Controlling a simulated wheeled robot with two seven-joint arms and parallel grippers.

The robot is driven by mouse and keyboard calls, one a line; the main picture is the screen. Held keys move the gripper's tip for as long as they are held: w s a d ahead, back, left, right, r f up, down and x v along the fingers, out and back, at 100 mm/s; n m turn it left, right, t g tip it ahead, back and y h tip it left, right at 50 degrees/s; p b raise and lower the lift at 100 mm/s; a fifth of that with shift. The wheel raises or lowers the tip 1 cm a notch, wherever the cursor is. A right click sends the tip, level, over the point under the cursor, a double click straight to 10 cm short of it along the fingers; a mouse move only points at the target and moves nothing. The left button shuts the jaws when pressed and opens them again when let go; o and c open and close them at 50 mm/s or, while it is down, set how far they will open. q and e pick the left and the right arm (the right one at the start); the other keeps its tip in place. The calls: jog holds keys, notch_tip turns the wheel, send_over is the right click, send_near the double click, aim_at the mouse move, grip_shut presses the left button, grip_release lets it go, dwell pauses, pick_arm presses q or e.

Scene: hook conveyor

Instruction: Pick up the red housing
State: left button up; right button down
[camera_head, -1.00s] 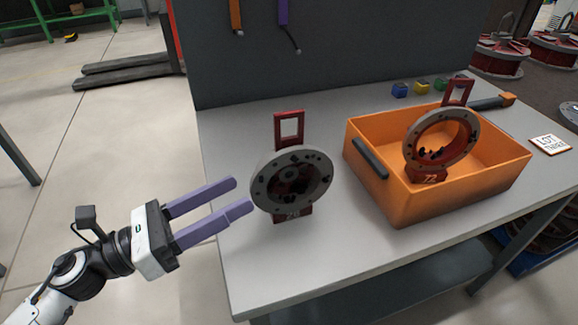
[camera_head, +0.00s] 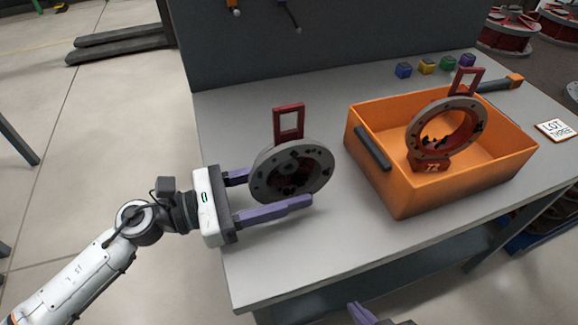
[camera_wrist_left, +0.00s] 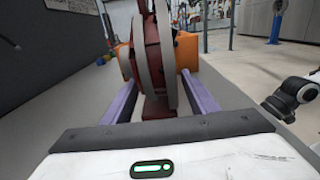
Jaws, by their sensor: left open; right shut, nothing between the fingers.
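A red housing (camera_head: 289,124) with a grey ring face (camera_head: 262,175) and a red upright loop on top stands upright at the table's left part. My left gripper (camera_head: 285,188) is open, its two purple fingers on either side of the housing's lower part. The far finger is partly hidden behind the ring. In the left wrist view the housing (camera_wrist_left: 151,45) stands between the spread fingers (camera_wrist_left: 158,92), with gaps visible near its base. A second red housing (camera_head: 431,165), marked 72, stands tilted in the orange bin. My right gripper (camera_head: 364,314) shows only partly at the bottom edge.
The orange bin (camera_head: 405,203) with a dark handle stands right of the housing on the grey table (camera_head: 285,262). Several small coloured blocks (camera_head: 427,67) and a LOT THREE card (camera_head: 556,129) lie behind and right. A grey panel (camera_head: 340,40) closes the back.

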pick_arm(q)
jog(key=shift+w+d, duration=0.15)
jog(key=shift+d, duration=0.35)
grip_shut()
jog(key=shift+r, duration=0.25)
